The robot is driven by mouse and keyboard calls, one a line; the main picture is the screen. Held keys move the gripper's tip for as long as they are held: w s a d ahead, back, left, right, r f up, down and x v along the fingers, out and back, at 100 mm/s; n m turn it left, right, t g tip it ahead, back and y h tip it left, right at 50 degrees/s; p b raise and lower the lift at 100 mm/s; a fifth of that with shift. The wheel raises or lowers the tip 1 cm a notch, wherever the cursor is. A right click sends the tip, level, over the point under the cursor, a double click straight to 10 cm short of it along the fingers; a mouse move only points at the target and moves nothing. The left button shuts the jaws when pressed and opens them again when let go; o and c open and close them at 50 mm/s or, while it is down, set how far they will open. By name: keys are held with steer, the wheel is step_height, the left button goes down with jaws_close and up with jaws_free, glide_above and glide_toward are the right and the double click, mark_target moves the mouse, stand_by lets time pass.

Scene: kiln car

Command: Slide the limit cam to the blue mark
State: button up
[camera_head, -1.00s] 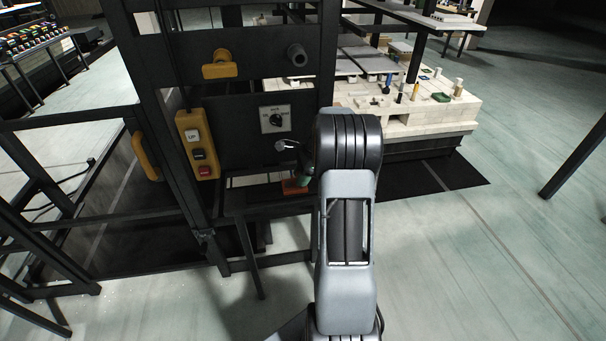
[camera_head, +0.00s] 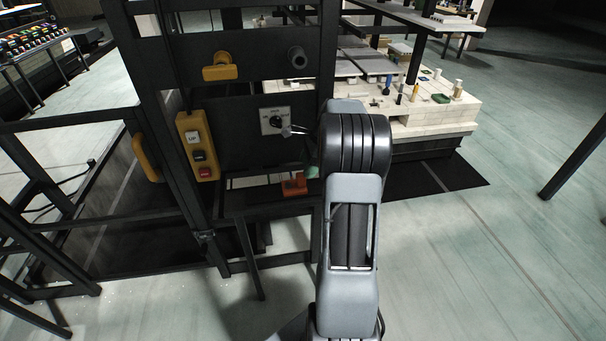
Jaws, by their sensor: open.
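I cannot tell for sure which part is the limit cam. An orange-red block (camera_head: 294,186) sits on the low dark ledge beneath the switch panel. A yellow T-shaped piece (camera_head: 220,67) is on the upper dark panel. I make out no blue mark on the frame; my arm may hide it. My gripper (camera_head: 289,131) shows only as a small grey tip left of my wrist, in front of the panel near the rotary switch. It is open, with nothing seen in it. A small green part (camera_head: 312,171) shows beside my wrist, mostly hidden.
A yellow push-button box (camera_head: 198,146) hangs left of the rotary switch (camera_head: 274,120). A dark round peg (camera_head: 297,57) sticks out above. Dark posts and rails surround the panel. A pale block-built kiln car (camera_head: 435,112) stands behind at right. The floor at right is open.

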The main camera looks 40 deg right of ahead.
steer(key=v, duration=0.8)
steer(key=shift+p, duration=0.35)
steer(key=shift+d+r, duration=0.1)
